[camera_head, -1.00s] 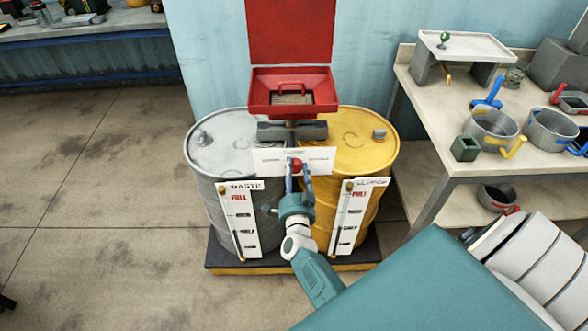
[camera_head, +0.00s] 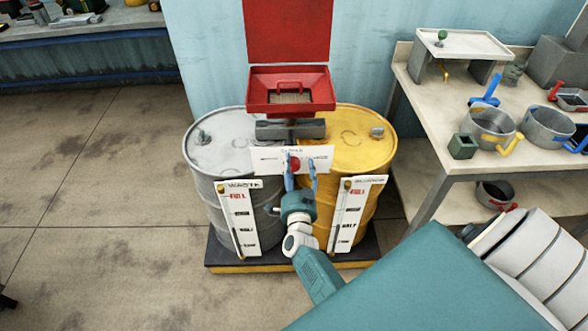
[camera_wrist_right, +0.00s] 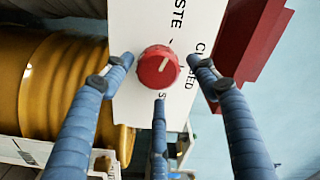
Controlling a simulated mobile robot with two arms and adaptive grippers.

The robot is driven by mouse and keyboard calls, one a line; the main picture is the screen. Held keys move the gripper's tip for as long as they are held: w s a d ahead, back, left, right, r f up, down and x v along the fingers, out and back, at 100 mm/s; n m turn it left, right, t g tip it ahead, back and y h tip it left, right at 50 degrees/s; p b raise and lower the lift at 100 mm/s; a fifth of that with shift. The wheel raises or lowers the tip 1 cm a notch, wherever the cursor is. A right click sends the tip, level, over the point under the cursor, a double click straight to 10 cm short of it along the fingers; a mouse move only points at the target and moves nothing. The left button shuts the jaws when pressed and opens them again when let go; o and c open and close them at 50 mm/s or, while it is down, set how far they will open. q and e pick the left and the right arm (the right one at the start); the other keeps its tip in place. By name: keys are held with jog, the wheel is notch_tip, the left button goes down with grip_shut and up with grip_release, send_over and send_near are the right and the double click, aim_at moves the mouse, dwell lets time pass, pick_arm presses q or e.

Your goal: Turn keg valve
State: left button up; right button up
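The red valve knob (camera_head: 293,164) sits on a white sign plate (camera_head: 264,158) between the silver waste barrel (camera_head: 200,170) and the yellow sludge barrel (camera_head: 372,150). My right gripper (camera_head: 301,170) is open in front of the knob. In the right wrist view the knob (camera_wrist_right: 158,66) lies between my three spread blue fingers, with gaps showing around it. A pale pointer line on the knob's face points up and slightly right. Plate lettering reads partly "STE" and "CLOSED"; the rest is cut off or covered. My left gripper is not in view.
A red funnel box (camera_head: 292,90) with an upright lid stands above the barrels. White level gauges (camera_head: 240,218) hang on both barrel fronts. A workbench (camera_head: 425,95) with pots stands at the right. The floor at the left is clear.

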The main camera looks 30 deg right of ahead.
jog(key=shift+w+a+f, duration=0.1)
jog(key=shift+w+a, duration=0.05)
jog(key=shift+a, duration=0.15)
